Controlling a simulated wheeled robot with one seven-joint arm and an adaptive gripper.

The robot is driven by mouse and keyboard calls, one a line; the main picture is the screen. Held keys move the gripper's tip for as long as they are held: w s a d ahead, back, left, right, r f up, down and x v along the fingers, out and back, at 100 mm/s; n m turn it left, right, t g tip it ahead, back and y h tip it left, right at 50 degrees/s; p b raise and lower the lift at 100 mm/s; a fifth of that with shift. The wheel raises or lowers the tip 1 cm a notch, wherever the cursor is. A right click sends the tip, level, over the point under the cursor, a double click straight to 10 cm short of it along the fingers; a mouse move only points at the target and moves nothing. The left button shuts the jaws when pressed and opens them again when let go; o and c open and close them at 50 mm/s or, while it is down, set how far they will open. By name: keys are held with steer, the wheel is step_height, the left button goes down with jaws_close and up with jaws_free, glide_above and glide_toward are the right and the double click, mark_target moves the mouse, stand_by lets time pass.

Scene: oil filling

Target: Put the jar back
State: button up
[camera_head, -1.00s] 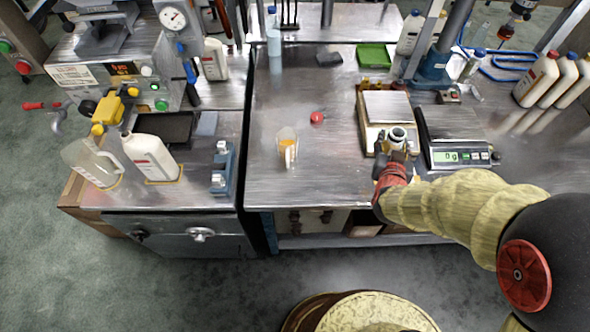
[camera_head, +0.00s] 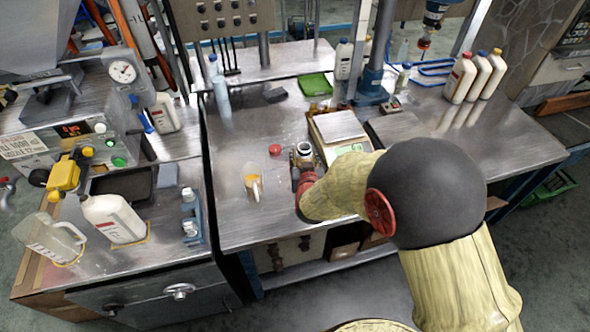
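A small jar (camera_head: 305,148) with a pale round rim and an open top is held upright by my gripper (camera_head: 304,162). The fingers close around its sides, partly hidden by my red wrist. The jar is just left of the scale (camera_head: 340,124) with the square metal plate. I cannot tell whether its base touches the table. A red round cap (camera_head: 275,150) lies on the table left of the jar.
My arm hides most of the second scale. White bottles (camera_head: 473,76) stand at the back right. A green tray (camera_head: 315,86) and a dark block (camera_head: 275,94) lie behind the cap. White jugs (camera_head: 114,218) stand on the left bench. The table (camera_head: 240,130) left of the cap is clear.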

steer(key=shift+w+a+f+b, duration=0.5)
steer(key=shift+w+f, duration=0.1)
steer(key=shift+f, duration=0.85)
steer(key=shift+w+a+f+b, duration=0.45)
steer(key=shift+w+f, duration=0.15)
steer(key=shift+f, duration=0.85)
steer(key=shift+w+a+f+b, duration=0.5)
steer(key=shift+w+f, duration=0.1)
steer(key=shift+f, duration=0.85)
steer(key=shift+f, duration=0.2)
steer(key=o, duration=1.2)
steer(key=shift+o, duration=0.2)
